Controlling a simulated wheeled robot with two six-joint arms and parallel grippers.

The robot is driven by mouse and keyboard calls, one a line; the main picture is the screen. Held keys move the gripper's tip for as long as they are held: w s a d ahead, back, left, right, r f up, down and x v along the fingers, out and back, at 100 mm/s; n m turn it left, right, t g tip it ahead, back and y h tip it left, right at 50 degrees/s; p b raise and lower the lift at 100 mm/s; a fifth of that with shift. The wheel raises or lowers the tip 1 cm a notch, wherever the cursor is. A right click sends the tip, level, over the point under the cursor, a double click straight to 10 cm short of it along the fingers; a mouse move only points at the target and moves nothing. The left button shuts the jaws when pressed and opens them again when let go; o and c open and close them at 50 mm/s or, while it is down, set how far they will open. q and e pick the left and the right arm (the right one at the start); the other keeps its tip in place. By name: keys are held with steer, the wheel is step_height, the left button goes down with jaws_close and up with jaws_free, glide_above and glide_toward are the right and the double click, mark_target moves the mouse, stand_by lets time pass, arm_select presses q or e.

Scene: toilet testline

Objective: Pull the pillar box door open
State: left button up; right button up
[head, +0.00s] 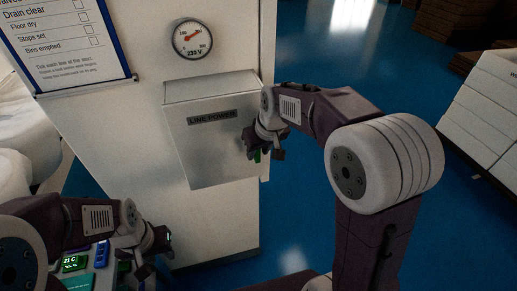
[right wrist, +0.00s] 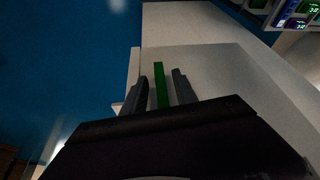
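The pillar box (head: 212,90) is a pale box on the white pillar, with a flat front door (head: 215,160) labelled LINE POWER. The door looks closed. My right gripper (head: 262,150) is at the door's right edge. In the right wrist view, a green upright handle (right wrist: 161,86) stands between the two fingers of my right gripper (right wrist: 160,88), with a gap on each side. The gripper is open around the handle, which is mostly hidden in the head view. My left gripper (head: 160,241) is low at the left, away from the box; its fingers are unclear.
A round gauge (head: 192,39) is above the box, and a checklist board (head: 65,40) hangs to its left. Lit green and blue items (head: 85,262) lie near my left gripper. White stacked boxes (head: 487,110) stand at the far right. Blue floor (head: 300,215) is open right of the pillar.

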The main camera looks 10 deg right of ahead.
steer(key=shift+w+f, duration=0.1)
steer(key=shift+w, duration=0.05)
steer(key=shift+w+a, duration=0.1)
steer(key=shift+w, duration=0.05)
jaws_close()
stand_by(1.1)
